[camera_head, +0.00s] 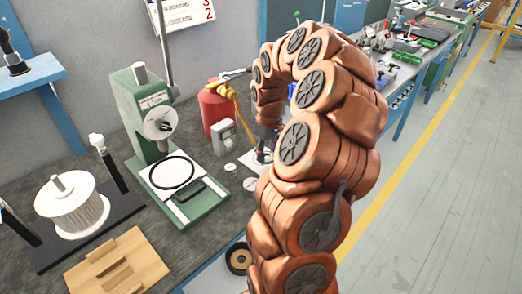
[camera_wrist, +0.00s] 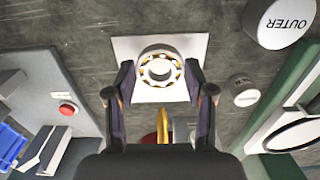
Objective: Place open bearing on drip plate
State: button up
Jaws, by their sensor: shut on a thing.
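In the wrist view my gripper (camera_wrist: 160,77) is shut on the open bearing (camera_wrist: 160,51), a pale ring with brass-coloured parts showing around its hole. One finger is on each side of it. The bearing appears over a white square plate (camera_wrist: 122,48), which looks like the drip plate; I cannot tell whether it touches the plate. In the head view the white plate (camera_head: 249,161) is partly visible on the bench beyond my arm. My arm hides most of the gripper there, and the bearing is not clear.
A white cylinder marked OUTER (camera_wrist: 283,22) and a smaller white one (camera_wrist: 244,92) stand beside the plate. A green press (camera_head: 150,125), red cylinder (camera_head: 213,110), white spool (camera_head: 73,208) and wooden block (camera_head: 115,265) occupy the bench. A dark ring (camera_head: 239,258) lies near the front edge.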

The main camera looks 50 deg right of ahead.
jog(key=shift+w+p, duration=0.3)
jog(key=shift+w, duration=1.2)
jog(key=shift+f, duration=0.8)
jog(key=shift+f, duration=0.15)
jog(key=o, duration=1.1)
jog(key=shift+o, duration=0.2)
